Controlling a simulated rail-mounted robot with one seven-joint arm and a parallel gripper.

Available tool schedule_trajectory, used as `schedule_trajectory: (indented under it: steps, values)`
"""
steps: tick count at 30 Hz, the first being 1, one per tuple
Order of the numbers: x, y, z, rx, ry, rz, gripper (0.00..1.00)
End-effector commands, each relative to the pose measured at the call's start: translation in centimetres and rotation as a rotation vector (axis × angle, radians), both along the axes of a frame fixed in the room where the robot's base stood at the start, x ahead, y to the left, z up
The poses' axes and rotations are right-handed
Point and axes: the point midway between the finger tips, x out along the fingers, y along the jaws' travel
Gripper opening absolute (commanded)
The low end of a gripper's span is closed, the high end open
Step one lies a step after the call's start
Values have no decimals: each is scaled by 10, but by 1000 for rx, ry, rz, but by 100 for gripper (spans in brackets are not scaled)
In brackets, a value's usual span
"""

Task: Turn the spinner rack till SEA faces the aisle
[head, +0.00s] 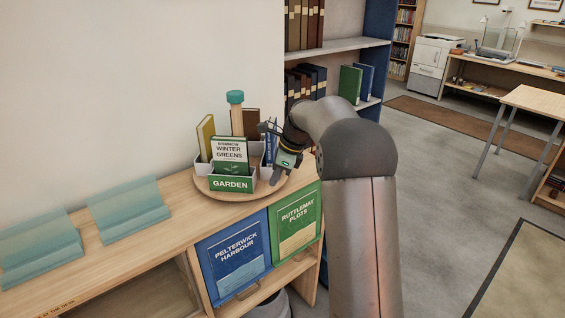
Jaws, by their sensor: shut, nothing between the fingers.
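The spinner rack (213,195) is a round wooden turntable on the low shelf unit, with a central post capped in teal (235,97). Its GARDEN pocket (231,184) faces the camera and holds a green and white book titled "Winter Greens" (230,150). A tan book (206,137) stands in the pocket to the left, and a blue book shows at the right, partly behind my gripper. No SEA label is visible. My gripper (268,128) is shut and empty at the rack's right side, near the blue book; I cannot tell whether it touches.
Two teal stands (128,209) sit empty on the shelf top at left. Below the rack are a blue "Pelterwick Harbour" book (236,255) and a green "Ruttlemay Plots" book (296,225). A tall bookcase (345,45) stands behind my arm.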

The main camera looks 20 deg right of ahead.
Motion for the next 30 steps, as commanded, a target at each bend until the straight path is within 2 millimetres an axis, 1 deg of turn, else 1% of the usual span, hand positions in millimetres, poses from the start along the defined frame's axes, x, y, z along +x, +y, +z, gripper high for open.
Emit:
schedule_trajectory:
  steps: [1,2,3,6,9,12,23,30]
  values:
    - [1,4,-10,1,4,1,0]
    - [2,6,-15,1,4,1,0]
    - [6,14,-10,-1,-1,4,0]
    - [12,27,-10,-1,0,3,0]
    - [16,35,-11,-2,1,2,0]
    - [18,39,-11,-2,0,2,0]
    - [18,40,-12,-1,0,0,0]
    - [17,36,-11,-2,0,-30,0]
